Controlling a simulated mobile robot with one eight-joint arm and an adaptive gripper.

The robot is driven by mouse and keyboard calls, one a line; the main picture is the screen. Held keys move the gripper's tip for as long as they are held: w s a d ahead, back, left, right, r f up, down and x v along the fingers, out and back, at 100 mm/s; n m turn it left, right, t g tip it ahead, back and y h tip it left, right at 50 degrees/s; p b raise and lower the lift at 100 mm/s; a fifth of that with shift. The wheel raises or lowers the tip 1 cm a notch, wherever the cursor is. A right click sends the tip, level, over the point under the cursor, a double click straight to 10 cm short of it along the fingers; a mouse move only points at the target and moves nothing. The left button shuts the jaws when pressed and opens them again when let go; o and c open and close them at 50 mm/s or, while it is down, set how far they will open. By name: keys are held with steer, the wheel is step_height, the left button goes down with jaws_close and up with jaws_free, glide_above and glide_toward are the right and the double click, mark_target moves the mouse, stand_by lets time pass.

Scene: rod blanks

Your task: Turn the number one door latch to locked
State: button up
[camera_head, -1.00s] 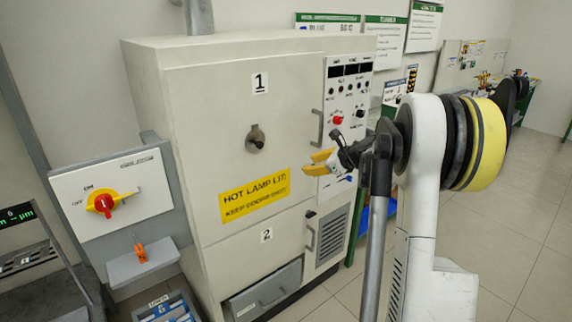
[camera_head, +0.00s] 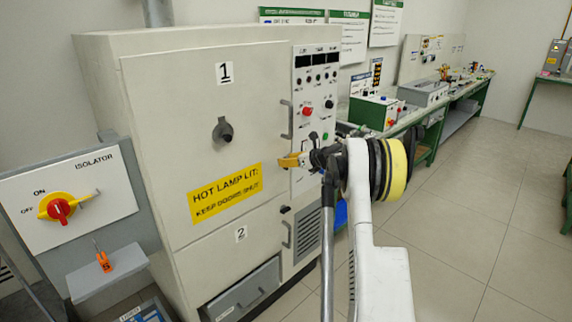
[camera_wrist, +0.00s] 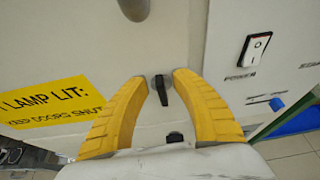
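The number one door (camera_head: 165,120) is the upper door of a beige cabinet, marked with a "1" label (camera_head: 224,72), and looks shut. A small black latch lever (camera_wrist: 160,90) shows in the wrist view, pointing roughly up and down in the picture with a slight tilt. My gripper (camera_wrist: 160,78) is open, with one yellow finger on each side of the lever; I cannot tell whether either touches it. In the head view my gripper (camera_head: 290,160) is at the door's right edge and hides this latch.
Right of the door are a control panel (camera_head: 317,75) and a power switch (camera_wrist: 255,48). A yellow hot lamp sign (camera_head: 225,194) is on the door. A second dark latch (camera_head: 285,209) is near the number two door. An isolator box (camera_head: 65,200) stands left. Floor at right is clear.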

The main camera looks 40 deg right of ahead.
steer(key=shift+w+f, duration=0.1)
steer(key=shift+w, duration=0.25)
jaws_close()
